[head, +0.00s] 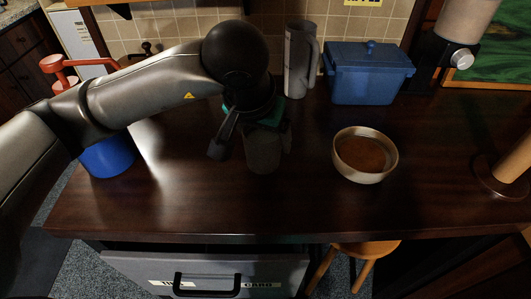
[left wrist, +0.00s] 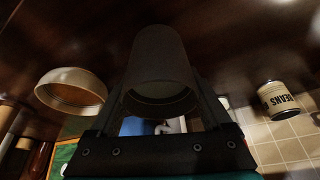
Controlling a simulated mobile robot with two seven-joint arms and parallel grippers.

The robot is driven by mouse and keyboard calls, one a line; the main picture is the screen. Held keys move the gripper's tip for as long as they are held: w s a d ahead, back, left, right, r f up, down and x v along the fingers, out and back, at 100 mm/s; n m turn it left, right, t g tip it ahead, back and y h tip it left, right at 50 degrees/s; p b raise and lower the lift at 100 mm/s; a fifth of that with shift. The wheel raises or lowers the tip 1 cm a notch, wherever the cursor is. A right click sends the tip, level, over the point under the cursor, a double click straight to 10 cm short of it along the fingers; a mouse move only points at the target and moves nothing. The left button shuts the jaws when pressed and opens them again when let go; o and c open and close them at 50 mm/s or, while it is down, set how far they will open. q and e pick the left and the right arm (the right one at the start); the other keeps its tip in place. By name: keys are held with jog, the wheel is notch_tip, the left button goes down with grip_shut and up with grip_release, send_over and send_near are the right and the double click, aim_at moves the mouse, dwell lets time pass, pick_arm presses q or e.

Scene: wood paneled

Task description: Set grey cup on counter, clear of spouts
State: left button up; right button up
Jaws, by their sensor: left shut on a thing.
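The grey cup (head: 263,152) is over the front middle of the dark wood counter (head: 200,212), roughly upright in the head view. My left gripper (head: 240,138) comes in from the left and is shut on the cup. In the left wrist view the cup (left wrist: 160,65) sits between the fingers of the gripper (left wrist: 162,95), with its open rim towards the camera. I cannot tell whether its base touches the counter. My right gripper is not in view. No spouts are clearly visible near the cup.
A tan bowl (head: 365,158) stands right of the cup. A tall grey pitcher (head: 298,62) and a blue lidded box (head: 368,75) stand behind. A blue container (head: 107,158) is at the left. The counter's front edge is close; free surface lies around the cup.

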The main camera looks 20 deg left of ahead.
aim_at(265, 154)
pick_arm(q)
notch_tip(265, 154, down, 4)
jog(key=shift+f+b, duration=0.1)
jog(key=shift+b, duration=0.2)
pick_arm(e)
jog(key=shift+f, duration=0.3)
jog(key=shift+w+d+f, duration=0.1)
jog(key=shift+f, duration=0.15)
pick_arm(q)
jog(key=o, duration=1.4)
jog(key=shift+f, duration=0.1)
jog(key=shift+o, duration=0.9)
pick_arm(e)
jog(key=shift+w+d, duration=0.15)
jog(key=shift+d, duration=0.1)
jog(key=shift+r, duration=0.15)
